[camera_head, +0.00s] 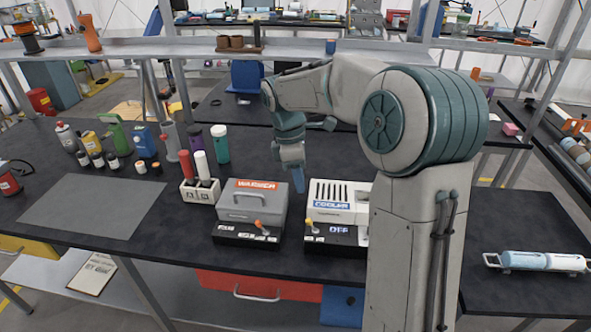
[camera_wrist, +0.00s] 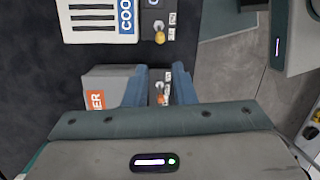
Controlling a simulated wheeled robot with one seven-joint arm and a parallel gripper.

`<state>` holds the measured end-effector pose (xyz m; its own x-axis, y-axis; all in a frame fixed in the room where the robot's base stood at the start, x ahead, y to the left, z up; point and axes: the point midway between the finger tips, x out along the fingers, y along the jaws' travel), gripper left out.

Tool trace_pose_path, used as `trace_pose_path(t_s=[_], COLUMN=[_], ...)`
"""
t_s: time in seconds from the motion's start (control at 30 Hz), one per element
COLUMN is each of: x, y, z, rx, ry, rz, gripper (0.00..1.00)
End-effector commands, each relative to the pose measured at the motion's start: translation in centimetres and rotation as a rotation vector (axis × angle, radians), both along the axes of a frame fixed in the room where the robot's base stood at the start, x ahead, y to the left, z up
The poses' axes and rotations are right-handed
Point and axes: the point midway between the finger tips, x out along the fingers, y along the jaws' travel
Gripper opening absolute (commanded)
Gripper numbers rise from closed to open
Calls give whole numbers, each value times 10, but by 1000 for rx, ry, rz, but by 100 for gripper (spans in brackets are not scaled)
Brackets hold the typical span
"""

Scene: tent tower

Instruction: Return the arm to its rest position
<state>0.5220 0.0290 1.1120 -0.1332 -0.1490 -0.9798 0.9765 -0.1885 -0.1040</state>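My arm reaches over the dark table, and my gripper (camera_head: 298,180) points down between the grey warmer box (camera_head: 250,202) and the white cooler box (camera_head: 342,196). In the wrist view, the two blue fingers of my gripper (camera_wrist: 159,70) stand apart with nothing held between them. The warmer (camera_wrist: 102,82) and its orange switch show behind and between the fingers. The cooler (camera_wrist: 98,20) is at the top of the wrist view. The gripper appears raised above the table; its exact height is hard to tell.
A two-compartment holder (camera_head: 200,192) with tubes stands left of the warmer. Several bottles stand at the back left, by a grey mat (camera_head: 95,205). A tray with a light blue cylinder (camera_head: 525,261) lies at right. A shelf (camera_head: 200,47) runs behind the table.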

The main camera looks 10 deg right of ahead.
Motion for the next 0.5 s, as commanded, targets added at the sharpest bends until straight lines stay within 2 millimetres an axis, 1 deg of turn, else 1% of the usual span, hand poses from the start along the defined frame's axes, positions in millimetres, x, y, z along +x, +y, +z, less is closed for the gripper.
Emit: trace_pose_path(t_s=[0.17,0.27,0.37,0.5], x=[-2,-12,-31,-68], y=[0,0,-1,-5], z=[1,6,15,26], rx=[-4,-19,-38,-55], ry=[-5,-28,-75,-167], rz=[-10,-56,-154,-350], gripper=[24,24,24,24])
